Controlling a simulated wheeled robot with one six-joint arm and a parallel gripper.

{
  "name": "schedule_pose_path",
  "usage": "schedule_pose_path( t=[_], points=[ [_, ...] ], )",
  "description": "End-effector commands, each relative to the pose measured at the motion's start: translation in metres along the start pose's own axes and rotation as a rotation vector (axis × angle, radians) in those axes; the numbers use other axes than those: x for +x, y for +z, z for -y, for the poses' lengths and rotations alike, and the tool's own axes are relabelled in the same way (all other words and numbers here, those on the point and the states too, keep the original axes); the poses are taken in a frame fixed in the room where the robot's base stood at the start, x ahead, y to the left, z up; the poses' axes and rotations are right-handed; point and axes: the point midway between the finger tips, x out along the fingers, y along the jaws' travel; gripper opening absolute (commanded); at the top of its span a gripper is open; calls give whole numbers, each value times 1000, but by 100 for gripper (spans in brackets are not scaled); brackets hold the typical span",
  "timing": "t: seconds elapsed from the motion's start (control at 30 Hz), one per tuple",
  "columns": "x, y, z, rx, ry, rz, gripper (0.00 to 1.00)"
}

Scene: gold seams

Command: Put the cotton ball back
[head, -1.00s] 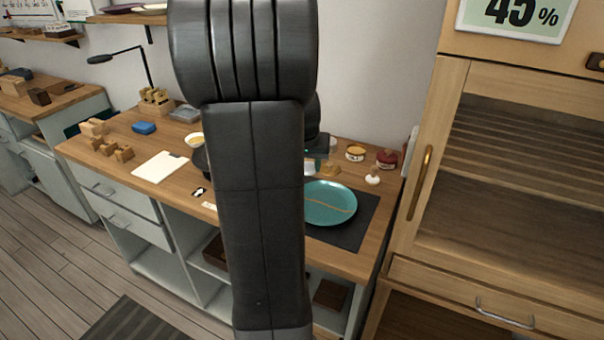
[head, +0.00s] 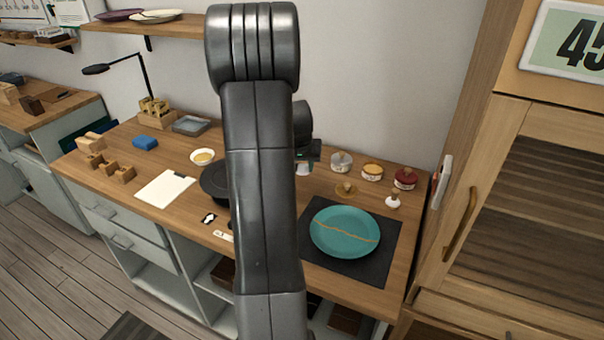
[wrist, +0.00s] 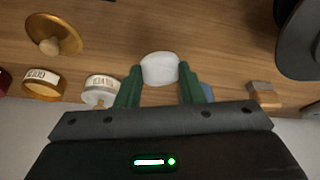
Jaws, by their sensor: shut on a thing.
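My gripper (wrist: 160,75) has its green fingers shut on a white, rounded cotton ball (wrist: 160,68), which sits between the fingertips in the wrist view. The wooden bench top lies beyond it; I cannot tell how high it is held. In the head view, the cotton ball (head: 303,169) shows as a small white patch under my gripper, left of the jars. My arm hides part of the gripper there.
A white-labelled jar (head: 341,162), gold jar (head: 372,172) and red jar (head: 404,178) stand at the back. A gold knobbed lid (wrist: 52,37) lies near them. A teal plate (head: 344,232) with a gold seam rests on a dark mat (head: 368,270). A black round stand (head: 214,184) is left.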

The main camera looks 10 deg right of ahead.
Motion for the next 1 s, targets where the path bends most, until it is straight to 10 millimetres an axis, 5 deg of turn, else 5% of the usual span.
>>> schedule_pose_path(
  t=[0.23, 0.6, 0.63, 0.7, 1.0],
  points=[
    [30, 13, 0, -1, 0, 2, 16],
    [35, 15, 1, 0, -1, 0, 16],
    [33, 14, 1, 0, -1, 0, 40],
    [33, 14, 1, 0, -1, 0, 54],
    [32, 14, 1, 0, -1, 0, 56]
  ],
)
